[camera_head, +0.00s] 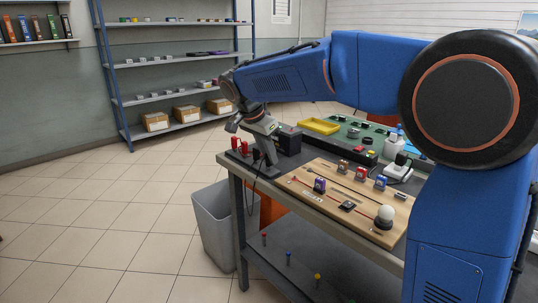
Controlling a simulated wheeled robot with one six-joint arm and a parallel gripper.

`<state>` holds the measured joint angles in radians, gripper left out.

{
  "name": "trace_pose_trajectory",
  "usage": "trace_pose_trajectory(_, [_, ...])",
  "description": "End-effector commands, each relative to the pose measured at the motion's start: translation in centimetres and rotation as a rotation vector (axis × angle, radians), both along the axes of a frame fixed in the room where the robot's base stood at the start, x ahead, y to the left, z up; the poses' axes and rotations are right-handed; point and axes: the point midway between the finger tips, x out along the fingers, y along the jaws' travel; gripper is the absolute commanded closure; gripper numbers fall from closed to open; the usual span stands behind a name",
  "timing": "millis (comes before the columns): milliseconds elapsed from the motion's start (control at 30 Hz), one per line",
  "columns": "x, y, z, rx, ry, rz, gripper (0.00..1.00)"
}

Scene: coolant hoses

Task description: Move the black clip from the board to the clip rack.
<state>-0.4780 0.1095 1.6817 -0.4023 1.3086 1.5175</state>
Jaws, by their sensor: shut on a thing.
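My gripper (270,158) points down over the left end of the workbench. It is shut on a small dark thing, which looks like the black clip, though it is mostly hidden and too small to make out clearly. A dark rack with red clips (240,146) stands at the bench's left corner, just left of my gripper; it looks like the clip rack. I cannot tell whether the held thing touches the rack. The wooden board (310,203) lies on the front of the bench, right of my gripper, with coloured clamps, thin red and dark hoses and a white round knob on it.
A black box (288,140) stands close to the right of my gripper. Behind the board are a green mat (350,132) and a yellow tray (320,126). A grey bin (212,215) stands on the floor by the bench. Shelves (180,60) line the back wall.

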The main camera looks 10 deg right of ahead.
Motion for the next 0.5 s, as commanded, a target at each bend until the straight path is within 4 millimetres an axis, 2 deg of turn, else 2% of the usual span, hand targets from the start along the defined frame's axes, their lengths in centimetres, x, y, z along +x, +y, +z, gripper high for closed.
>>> trace_pose_trajectory(467, [0.0, 0.0, -0.21, 0.0, 0.0, 0.0, 1.0])
trace_pose_trajectory(500, [0.0, -0.01, -0.2, 0.0, 0.0, 0.0, 0.78])
